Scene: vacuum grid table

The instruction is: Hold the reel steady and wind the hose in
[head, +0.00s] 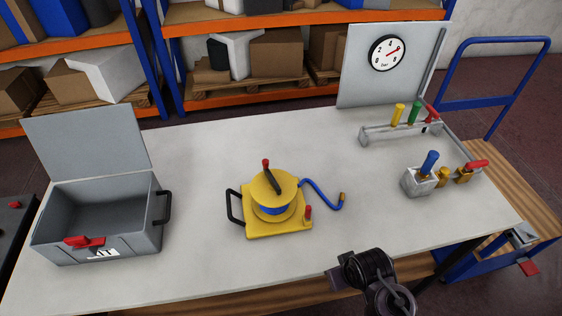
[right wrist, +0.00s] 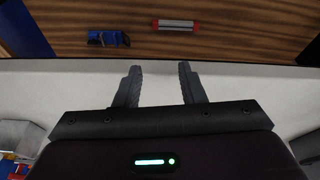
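The hose reel (head: 276,198) stands near the middle of the white table in the head view. It has a yellow base, a yellow drum top and a dark crank (head: 271,180) with a red knob. A black handle (head: 233,208) is on its left side and a red peg (head: 308,213) at its front right corner. The blue hose (head: 322,196) runs off the drum to the right and ends in a brass tip on the table. My right gripper (head: 340,274) is at the table's front edge, apart from the reel. Its fingers are spread and empty in the right wrist view (right wrist: 159,70). My left gripper is out of view.
An open grey case (head: 100,220) stands at the left. At the right are a rack (head: 390,133) with coloured handles, a metal block (head: 418,182) with a blue handle, and brass valves (head: 463,176). A gauge panel (head: 360,80) stands behind. Table around the reel is clear.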

